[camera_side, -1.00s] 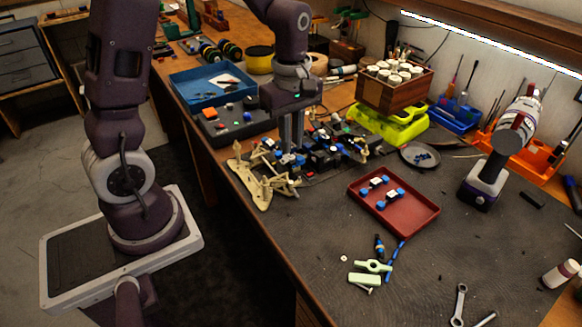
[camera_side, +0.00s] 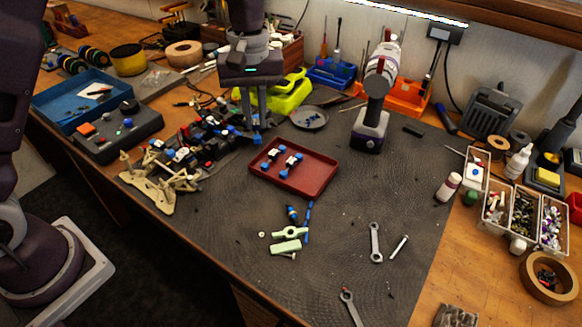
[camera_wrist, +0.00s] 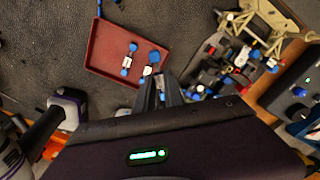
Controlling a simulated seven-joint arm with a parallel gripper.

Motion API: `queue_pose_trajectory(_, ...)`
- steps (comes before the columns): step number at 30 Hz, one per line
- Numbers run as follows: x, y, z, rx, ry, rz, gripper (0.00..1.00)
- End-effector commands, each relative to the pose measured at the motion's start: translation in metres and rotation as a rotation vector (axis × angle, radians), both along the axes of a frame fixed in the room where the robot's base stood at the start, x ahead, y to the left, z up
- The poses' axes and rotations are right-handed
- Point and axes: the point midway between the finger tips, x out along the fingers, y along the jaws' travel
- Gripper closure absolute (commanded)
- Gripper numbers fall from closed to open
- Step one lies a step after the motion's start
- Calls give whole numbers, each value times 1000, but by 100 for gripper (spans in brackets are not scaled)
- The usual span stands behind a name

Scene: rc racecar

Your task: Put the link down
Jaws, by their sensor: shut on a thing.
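My gripper (camera_side: 255,128) points down beside the back left corner of the red tray (camera_side: 316,181). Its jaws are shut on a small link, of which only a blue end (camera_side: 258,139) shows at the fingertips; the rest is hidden. In the wrist view my fingers (camera_wrist: 161,84) are near the tray's edge. Two links with blue ends and pale middles lie in the tray, a left one (camera_side: 273,157) and a right one (camera_side: 292,165). The tray's right part is bare. The partly built car (camera_side: 205,138) is left of my gripper.
A cordless screwdriver (camera_side: 373,105) stands behind the tray. A grey dish (camera_side: 309,117) lies behind it too. Pale green parts (camera_side: 289,240) and a blue-handled tool lie in front. A cream chassis part (camera_side: 155,185) is at left. The mat right of the tray is mostly clear.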

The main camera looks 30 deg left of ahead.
Motion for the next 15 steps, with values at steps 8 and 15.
queue_pose_trajectory(8, 32, -109, 4, -3, 1, -586, 100)
queue_pose_trajectory(15, 33, -125, -27, -3, 6, -681, 100)
